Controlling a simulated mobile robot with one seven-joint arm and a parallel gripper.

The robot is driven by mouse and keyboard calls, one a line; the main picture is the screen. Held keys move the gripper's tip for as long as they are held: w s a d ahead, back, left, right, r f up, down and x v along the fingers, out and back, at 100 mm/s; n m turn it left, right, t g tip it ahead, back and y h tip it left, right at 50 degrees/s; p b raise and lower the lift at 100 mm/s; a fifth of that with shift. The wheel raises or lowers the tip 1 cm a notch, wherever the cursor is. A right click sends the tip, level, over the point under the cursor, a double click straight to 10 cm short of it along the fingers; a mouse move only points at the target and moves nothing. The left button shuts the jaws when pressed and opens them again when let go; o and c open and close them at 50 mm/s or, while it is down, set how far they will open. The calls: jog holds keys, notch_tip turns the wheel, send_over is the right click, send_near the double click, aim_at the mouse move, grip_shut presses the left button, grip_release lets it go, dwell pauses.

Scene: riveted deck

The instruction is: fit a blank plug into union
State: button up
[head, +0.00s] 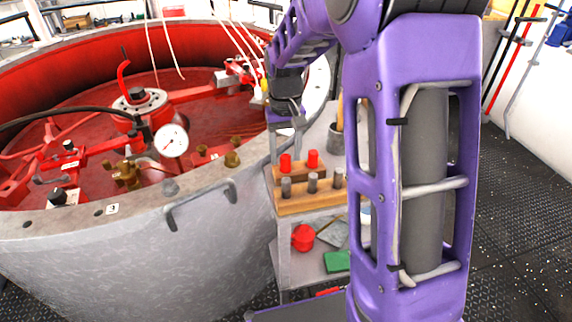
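Several plugs stand in wooden racks on a small bench right of the big round tank. Two red plugs (285,162) are in the back rack (289,174), and grey plugs (312,182) are in the front rack (300,203). I cannot tell which of them is the blank plug. Brass fittings show in the tank: a cluster (127,174) at front left and a single one (232,158) near the rim. Which one is the union is not clear. My gripper (286,121) hangs above and behind the red plugs, apart from them. Its fingers are too small and dark to read.
The tank's grey rim (140,195) with a handle (202,205) stands left of the bench. A pressure gauge (173,141) and a black hose (60,115) are in the tank. A dark cup (335,139) stands behind the racks. A red part (304,237) and a green block (337,261) lie on the lower shelf.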

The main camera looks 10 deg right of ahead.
aim_at(285, 156)
grip_shut()
jog(key=shift+r, duration=0.2)
jog(key=shift+r+p, duration=1.95)
jog(key=shift+r, duration=0.15)
